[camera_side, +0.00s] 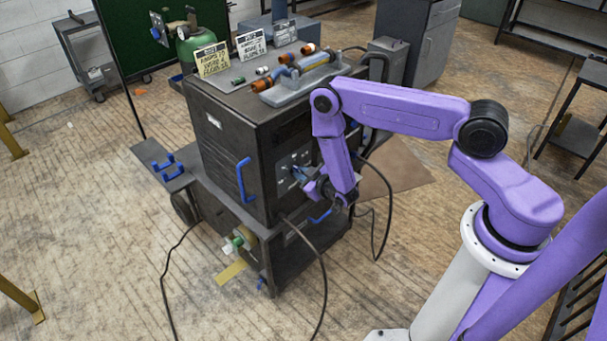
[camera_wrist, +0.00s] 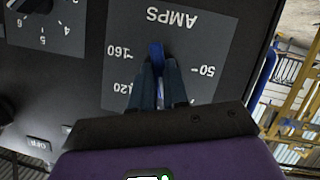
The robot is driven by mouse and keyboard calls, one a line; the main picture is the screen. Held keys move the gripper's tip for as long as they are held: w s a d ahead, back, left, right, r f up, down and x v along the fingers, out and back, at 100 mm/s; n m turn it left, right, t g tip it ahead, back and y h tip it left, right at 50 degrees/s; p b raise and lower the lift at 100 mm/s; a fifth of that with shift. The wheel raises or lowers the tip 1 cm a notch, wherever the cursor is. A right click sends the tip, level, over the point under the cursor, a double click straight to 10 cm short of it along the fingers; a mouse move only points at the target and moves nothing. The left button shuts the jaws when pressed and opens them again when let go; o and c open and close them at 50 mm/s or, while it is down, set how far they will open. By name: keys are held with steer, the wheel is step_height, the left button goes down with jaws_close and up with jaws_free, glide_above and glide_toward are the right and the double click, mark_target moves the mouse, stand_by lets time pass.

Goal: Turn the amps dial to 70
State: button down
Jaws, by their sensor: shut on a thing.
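The amps dial (camera_wrist: 156,54) is blue and sits on a grey plate (camera_wrist: 205,30) marked AMPS, seen upside down in the wrist view. The marks 160, 120 and 50 show around it; I see no 70 mark. My gripper (camera_wrist: 158,66) is shut on the dial, with a dark finger on either side of it. The fingers cover part of the dial and the scale, so I cannot tell which value it points to. In the side view my gripper (camera_side: 304,176) is at the front panel of the dark welding machine (camera_side: 222,140), and the dial is mostly hidden.
Cables (camera_side: 322,275) hang below.

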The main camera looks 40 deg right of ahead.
steer(key=n+h, duration=0.1)
steer(key=n, duration=0.1)
steer(key=n+h, duration=0.1)
steer(key=n, duration=0.1)
steer(key=shift+a+f+t, duration=0.15)
steer(key=shift+a+t, duration=0.05)
steer(key=shift+t, duration=0.2)
stand_by(0.4)
steer(key=c, duration=1.1)
jaws_free()
steer(key=v, duration=1.7)
steer(key=shift+s+a, duration=0.15)
steer(key=shift+a, duration=0.1)
